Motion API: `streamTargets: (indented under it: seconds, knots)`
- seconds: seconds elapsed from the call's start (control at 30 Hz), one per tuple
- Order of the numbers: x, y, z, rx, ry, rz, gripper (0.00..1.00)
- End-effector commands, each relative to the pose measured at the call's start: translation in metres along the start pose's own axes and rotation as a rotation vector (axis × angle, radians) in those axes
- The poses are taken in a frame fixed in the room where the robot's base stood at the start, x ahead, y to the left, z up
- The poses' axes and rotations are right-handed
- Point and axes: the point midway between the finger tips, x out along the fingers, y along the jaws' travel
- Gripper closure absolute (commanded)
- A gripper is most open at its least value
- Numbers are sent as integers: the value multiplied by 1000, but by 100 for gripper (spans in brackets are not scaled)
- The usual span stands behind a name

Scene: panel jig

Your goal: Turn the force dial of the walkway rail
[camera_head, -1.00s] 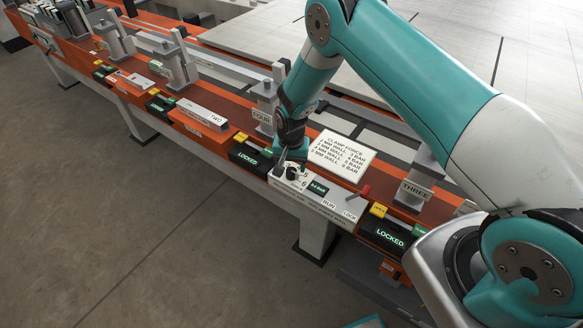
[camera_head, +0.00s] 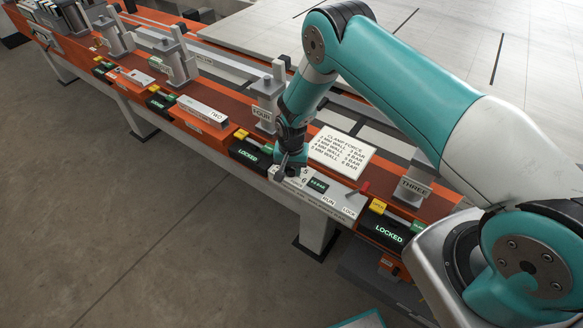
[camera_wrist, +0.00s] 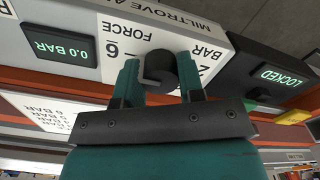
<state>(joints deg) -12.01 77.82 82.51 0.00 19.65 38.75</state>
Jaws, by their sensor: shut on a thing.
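The force dial is a round dark knob (camera_wrist: 160,69) on a pale panel (camera_head: 330,196) marked FORCE and BAR. My gripper (camera_wrist: 158,80) has one finger on each side of it in the wrist view and is shut on it. In the head view my gripper (camera_head: 281,172) comes down onto the left end of the panel and hides the dial. A small display (camera_wrist: 61,45) reads 0.0 BAR in the wrist view; it also shows in the head view (camera_head: 318,185).
A clamp force card (camera_head: 341,152) stands behind the panel. A red lever (camera_head: 364,188) is by RUN and LOCK. Lit LOCKED boxes flank the panel, one at left (camera_head: 249,154) and one at right (camera_head: 389,234). Grey posts rise from the orange rail behind.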

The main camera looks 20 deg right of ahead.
Motion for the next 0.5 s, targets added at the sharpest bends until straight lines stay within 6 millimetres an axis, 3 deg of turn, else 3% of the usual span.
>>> streamTargets:
  seconds: [0.27,0.5]
  knots:
    - [2,0,0,-84,0,0,88]
    - [4,0,0,-263,-1,0,88]
